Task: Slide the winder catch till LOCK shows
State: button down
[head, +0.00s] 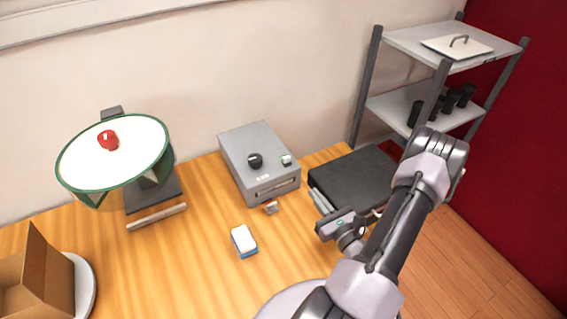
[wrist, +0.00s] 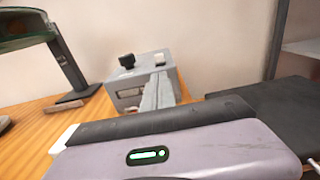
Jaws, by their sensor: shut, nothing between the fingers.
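A grey box-shaped unit (head: 254,150) stands on the wooden table against the wall. On its top are a black knob (head: 255,160) and a small pale switch-like block (head: 286,160); a slot runs across its front. A small grey piece (head: 270,207) sits at its front foot. I cannot tell which part is the winder catch, and no LOCK lettering is readable. My gripper (head: 315,195) is shut and empty, to the right of the unit and apart from it. In the wrist view the fingers (wrist: 160,90) hide part of the unit (wrist: 128,92).
A dark flat block (head: 355,180) lies close behind my gripper. A blue-and-white block (head: 244,241) lies on the table. A green-rimmed round stand (head: 85,165) holds a red object (head: 108,140). A cardboard box (head: 40,280) is at left, a shelf (head: 440,45) at right.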

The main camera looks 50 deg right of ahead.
aim_at(288, 159)
jog(key=x, duration=1.4)
jog(key=shift+w, duration=0.1)
